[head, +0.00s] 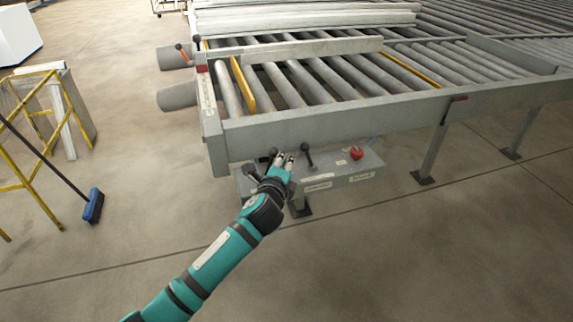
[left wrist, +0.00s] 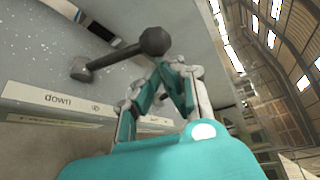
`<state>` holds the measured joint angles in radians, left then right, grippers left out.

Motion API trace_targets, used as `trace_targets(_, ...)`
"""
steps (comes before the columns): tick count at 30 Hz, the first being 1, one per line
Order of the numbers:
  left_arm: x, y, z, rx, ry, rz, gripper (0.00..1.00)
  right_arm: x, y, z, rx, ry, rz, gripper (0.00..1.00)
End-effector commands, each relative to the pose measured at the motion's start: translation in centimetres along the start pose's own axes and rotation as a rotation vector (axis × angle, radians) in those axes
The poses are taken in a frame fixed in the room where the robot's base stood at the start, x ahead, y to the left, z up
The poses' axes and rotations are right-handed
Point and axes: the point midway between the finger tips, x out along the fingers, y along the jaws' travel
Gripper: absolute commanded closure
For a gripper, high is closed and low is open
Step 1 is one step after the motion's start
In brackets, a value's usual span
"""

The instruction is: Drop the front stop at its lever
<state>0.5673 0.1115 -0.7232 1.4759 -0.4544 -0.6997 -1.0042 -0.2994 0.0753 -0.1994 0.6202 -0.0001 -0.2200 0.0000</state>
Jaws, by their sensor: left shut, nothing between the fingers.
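A grey control box (head: 345,178) with white labels hangs under the front beam of the roller bench. Short levers with dark ball knobs stand on it; one lever (head: 307,155) is just right of my left gripper (head: 284,158). Another dark knob shows at the gripper's left. In the left wrist view a lever with a dark ball knob (left wrist: 154,41) leans over the panel, near a label reading "down" (left wrist: 58,98). My left gripper's fingers (left wrist: 168,70) are shut and empty, close to that knob; contact cannot be told. I cannot tell which part is the front stop.
A red button (head: 356,153) sits at the box's right. The bench's front beam (head: 330,118) runs just above the gripper. Yellow bars (head: 243,85) lie among the rollers. A yellow rail (head: 35,130) and a blue broom (head: 93,206) stand left. The floor in front is clear.

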Motion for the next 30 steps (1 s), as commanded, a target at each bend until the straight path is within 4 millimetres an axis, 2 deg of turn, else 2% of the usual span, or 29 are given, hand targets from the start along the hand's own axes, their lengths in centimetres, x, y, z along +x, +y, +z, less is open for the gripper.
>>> trace_targets(11, -0.5, 0.3, 1.0, -0.124, -0.002, -0.071, 1.00, 1.6, 0.4, 0.2, -0.002, -0.001, 0.004, 0.60)
trace_targets(24, -1.8, 0.6, 3.1, -0.403, -0.002, -0.236, 1.00, 5.8, 0.4, 0.7, -0.003, -0.002, 0.006, 0.60)
trace_targets(30, -2.2, 0.6, 3.7, -0.485, -0.001, -0.283, 1.00, 7.1, 0.4, 0.8, -0.003, -0.002, 0.006, 0.60)
